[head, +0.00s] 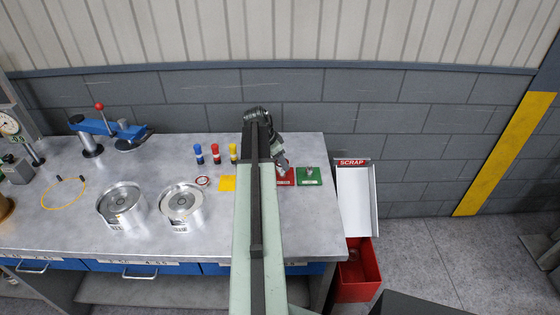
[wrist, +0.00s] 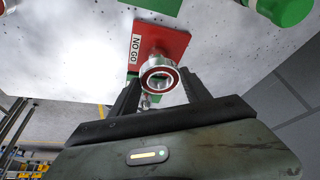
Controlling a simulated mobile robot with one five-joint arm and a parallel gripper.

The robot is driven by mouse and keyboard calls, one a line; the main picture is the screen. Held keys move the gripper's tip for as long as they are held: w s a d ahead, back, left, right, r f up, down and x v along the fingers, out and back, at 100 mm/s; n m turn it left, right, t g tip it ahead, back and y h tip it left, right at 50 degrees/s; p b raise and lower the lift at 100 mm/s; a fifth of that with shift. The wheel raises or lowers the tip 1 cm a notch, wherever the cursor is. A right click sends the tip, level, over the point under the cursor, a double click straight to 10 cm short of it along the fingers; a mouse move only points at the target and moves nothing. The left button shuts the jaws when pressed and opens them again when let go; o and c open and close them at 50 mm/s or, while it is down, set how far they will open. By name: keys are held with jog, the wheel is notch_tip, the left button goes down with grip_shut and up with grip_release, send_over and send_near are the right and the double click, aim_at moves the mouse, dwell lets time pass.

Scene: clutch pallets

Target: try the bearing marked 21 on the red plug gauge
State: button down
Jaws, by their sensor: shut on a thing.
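My gripper (wrist: 161,88) is shut on a silver bearing (wrist: 160,73) with a red ring on its face. Any number on the bearing is not legible. The bearing is in front of the red block (wrist: 172,42) marked NO GO in the wrist view; I cannot tell whether it is around the plug. In the head view the red block (head: 285,181) is at the right of the bench, partly hidden by my arm. My gripper (head: 282,163) is low at its back edge. A green block (head: 311,179) with a small metal plug stands to its right.
The metal bench (head: 145,165) holds two round metal pieces (head: 121,187) and small blue, red and yellow pieces (head: 215,154). A blue press-like tool (head: 105,129) stands at the left. A white scrap chute (head: 357,200) leads to a red bin (head: 358,285) past the right edge.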

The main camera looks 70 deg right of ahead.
jog(key=shift+f+b, duration=0.35)
jog(key=shift+f, duration=0.05)
dwell(0.5)
grip_release()
jog(key=shift+r, duration=0.15)
dwell(0.7)
notch_tip(320, 180, up, 9)
jog(key=p, duration=0.9)
